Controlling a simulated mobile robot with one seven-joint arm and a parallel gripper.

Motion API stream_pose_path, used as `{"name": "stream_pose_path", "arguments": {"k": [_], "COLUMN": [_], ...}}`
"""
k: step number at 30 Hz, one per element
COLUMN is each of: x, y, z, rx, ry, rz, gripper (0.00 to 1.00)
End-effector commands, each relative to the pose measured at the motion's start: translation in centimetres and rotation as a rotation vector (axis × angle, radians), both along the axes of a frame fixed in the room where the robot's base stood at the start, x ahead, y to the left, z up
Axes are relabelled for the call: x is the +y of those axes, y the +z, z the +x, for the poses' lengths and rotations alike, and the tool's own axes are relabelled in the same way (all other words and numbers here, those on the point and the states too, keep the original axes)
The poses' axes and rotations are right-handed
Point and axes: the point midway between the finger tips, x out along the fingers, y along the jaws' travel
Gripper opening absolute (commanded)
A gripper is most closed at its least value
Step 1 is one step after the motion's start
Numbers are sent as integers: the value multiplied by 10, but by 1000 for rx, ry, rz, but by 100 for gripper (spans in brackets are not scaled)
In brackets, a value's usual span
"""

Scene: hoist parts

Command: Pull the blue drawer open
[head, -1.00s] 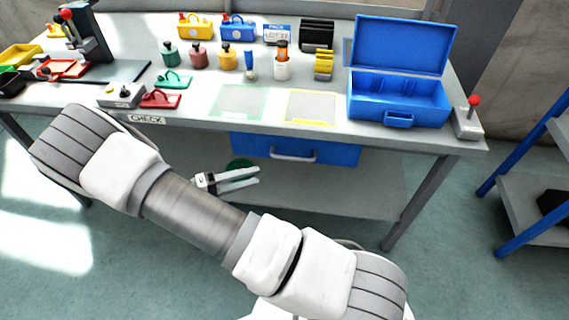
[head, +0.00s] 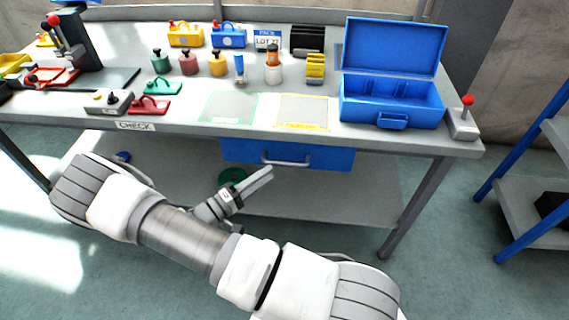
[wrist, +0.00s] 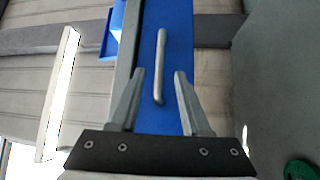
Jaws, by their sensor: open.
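The blue drawer (head: 322,156) hangs under the worktop, with a grey bar handle (head: 285,162) across its front. It looks closed. My gripper (head: 266,176) is in front of and below the drawer in the head view, its fingers pointing up toward the handle. In the wrist view the drawer front (wrist: 178,60) fills the middle. The handle (wrist: 160,65) runs lengthwise there, with its near end showing between the fingertips. My gripper (wrist: 160,75) is open; I cannot tell whether the fingers are level with the handle or short of it.
The worktop holds an open blue case (head: 390,112), a lever box (head: 463,120) at the right corner, and several bottles and padlocks. A lower shelf (head: 330,200) lies under the drawer. A blue-framed rack (head: 535,190) stands at the right.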

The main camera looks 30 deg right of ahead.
Motion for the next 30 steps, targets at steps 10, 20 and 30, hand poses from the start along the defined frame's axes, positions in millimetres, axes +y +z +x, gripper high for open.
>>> {"name": "stream_pose_path", "arguments": {"k": [10,20,30], "x": [-59,-69,-69], "y": [7,9,9], "z": [10,13,12], "rx": [0,0,0], "ry": [-2,-1,-1], "rz": [1,0,1], "gripper": [47,47,6]}}
